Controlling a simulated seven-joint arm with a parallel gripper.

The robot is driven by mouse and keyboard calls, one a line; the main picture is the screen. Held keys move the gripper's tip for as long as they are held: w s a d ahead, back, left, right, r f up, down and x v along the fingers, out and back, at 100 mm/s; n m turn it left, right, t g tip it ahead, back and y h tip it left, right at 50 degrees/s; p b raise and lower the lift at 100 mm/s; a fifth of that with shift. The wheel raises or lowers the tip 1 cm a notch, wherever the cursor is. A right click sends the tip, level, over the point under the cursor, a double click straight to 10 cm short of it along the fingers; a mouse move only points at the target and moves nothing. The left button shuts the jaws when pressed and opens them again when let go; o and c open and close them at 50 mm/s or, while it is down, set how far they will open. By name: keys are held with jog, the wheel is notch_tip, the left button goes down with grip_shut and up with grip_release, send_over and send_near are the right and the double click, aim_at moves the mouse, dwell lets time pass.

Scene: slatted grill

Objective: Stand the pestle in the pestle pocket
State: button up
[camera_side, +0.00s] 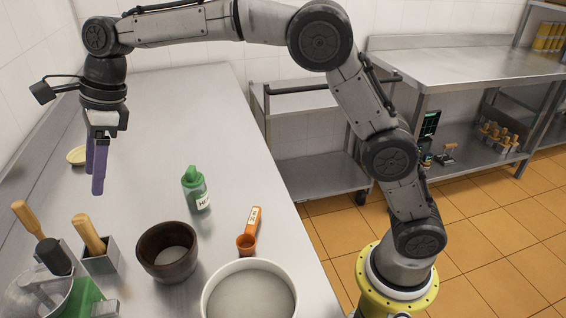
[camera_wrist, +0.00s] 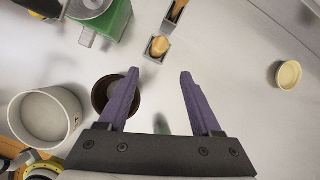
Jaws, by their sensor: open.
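My gripper (camera_side: 97,186), with purple fingers, is open and empty above the left part of the steel counter; its fingers also show in the wrist view (camera_wrist: 160,75). A plain wooden piece, seemingly the pestle (camera_side: 88,232), stands tilted in a square metal pocket (camera_side: 101,263), its upper end sticking out. In the wrist view the pestle (camera_wrist: 158,46) shows beyond the fingertips, apart from them, in its pocket (camera_wrist: 150,57). A second wooden-handled tool (camera_side: 27,219) with a dark lower part leans beside it, at another metal pocket. The pestle's lower end is hidden.
A dark brown bowl (camera_side: 166,253) stands right of the pestle, with a large white bowl (camera_side: 250,262) nearer. A green-based device (camera_side: 86,300) is at front left. A small yellowish dish (camera_side: 76,156) lies by the wall. The far counter is clear.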

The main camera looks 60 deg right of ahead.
jog(key=s+d+r+n+t+h, duration=0.1)
jog(key=s+d+r+n, duration=0.2)
jog(key=s+d+n, duration=0.3)
jog(key=s+d+r+n+t+h, duration=0.15)
jog(key=s+d+n, duration=0.25)
jog(key=s+d, duration=0.5)
jog(key=s+d+f+n, duration=0.4)
jog(key=s+n, duration=0.2)
jog(key=s, duration=0.3)
jog(key=s+d+f+n+h, duration=0.1)
jog(key=s+d+f+n, duration=0.3)
jog(key=s, duration=0.6)
jog(key=d+n, duration=0.1)
jog(key=n, duration=0.1)
jog(key=shift+n, duration=0.4)
jog(key=shift+d+t, duration=0.1)
jog(key=shift+t, duration=0.15)
